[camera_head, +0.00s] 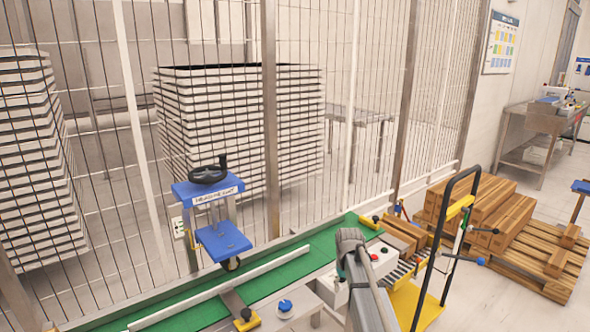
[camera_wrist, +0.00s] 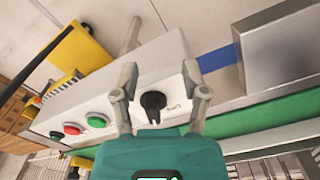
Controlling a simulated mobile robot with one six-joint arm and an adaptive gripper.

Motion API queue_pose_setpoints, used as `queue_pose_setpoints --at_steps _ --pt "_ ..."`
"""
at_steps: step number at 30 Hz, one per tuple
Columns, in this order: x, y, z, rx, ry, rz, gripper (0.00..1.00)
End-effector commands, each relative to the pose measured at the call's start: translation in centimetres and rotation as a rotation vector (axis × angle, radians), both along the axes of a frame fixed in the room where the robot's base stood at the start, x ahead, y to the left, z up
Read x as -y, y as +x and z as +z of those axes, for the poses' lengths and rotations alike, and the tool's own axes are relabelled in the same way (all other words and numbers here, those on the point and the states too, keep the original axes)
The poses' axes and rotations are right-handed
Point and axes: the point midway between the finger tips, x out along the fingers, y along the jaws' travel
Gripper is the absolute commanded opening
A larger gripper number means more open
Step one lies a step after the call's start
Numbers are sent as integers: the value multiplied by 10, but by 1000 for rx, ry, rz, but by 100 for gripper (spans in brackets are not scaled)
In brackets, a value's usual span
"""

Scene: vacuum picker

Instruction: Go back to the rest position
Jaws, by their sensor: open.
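My gripper (camera_wrist: 159,68) shows in the wrist view, with its two grey fingers spread apart and nothing between the tips. Between the fingers, a black rotary knob (camera_wrist: 153,102) on a pale control box (camera_wrist: 80,110) is visible. Whether the fingers touch the box cannot be told.
A green conveyor belt (camera_head: 265,285) runs beside a mesh fence. A blue height-adjustment stand (camera_head: 222,240) with a black handwheel rises over it. A yellow cart (camera_head: 415,305) with a black handle stands right of my arm, near a wooden pallet (camera_head: 555,255) with stacked boxes.

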Motion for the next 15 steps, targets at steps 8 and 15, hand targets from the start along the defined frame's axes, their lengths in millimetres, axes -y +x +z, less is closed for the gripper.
queue_pose_setpoints --at_steps 8,15 --pt "-2 -111 0 0 0 -73 57" --pt "-2 -176 0 0 0 -126 57"
